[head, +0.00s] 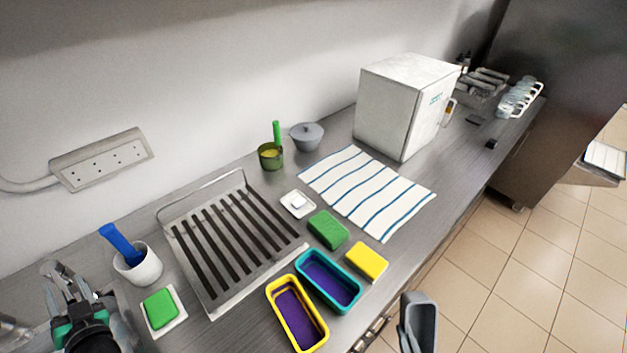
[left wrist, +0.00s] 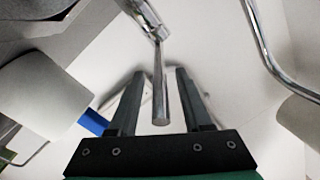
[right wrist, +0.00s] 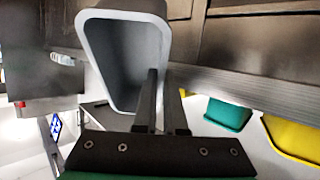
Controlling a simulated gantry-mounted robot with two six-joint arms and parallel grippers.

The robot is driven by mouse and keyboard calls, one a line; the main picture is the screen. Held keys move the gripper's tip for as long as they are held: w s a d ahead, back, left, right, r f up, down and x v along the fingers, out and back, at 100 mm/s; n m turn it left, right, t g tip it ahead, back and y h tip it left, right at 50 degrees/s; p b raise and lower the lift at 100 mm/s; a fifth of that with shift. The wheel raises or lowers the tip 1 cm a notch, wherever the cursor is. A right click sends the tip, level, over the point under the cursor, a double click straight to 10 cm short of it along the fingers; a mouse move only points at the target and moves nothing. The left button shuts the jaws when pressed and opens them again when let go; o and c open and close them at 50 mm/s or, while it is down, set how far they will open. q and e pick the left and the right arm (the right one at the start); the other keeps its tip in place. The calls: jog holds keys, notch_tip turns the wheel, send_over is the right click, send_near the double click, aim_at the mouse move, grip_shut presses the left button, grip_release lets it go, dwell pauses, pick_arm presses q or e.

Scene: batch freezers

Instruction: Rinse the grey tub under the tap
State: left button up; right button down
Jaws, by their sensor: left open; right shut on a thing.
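The grey tub (head: 418,322) is at the lower right of the head view, in front of the counter edge. In the right wrist view the grey tub (right wrist: 125,60) is tilted, its open side facing the camera. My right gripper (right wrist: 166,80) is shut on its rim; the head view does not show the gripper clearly. My left gripper (head: 64,280) is open at the far left of the counter. In the left wrist view, the tap's chrome lever (left wrist: 160,85) lies in line with the gap between the open fingers (left wrist: 159,72); contact cannot be told. A curved chrome pipe (left wrist: 268,50) is to the right.
A draining rack (head: 215,297) stands mid-counter. Yellow (head: 272,290) and teal (head: 345,302) tubs lie along the front edge. A white cup (head: 140,272) with a blue-handled brush and a green sponge (head: 160,309) are near my left gripper. A striped towel (head: 365,190) lies further back.

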pick_arm(q)
jog(key=shift+w+a, duration=0.4)
jog(key=shift+a, duration=0.15)
jog(key=shift+c, duration=0.3)
grip_shut()
dwell(0.8)
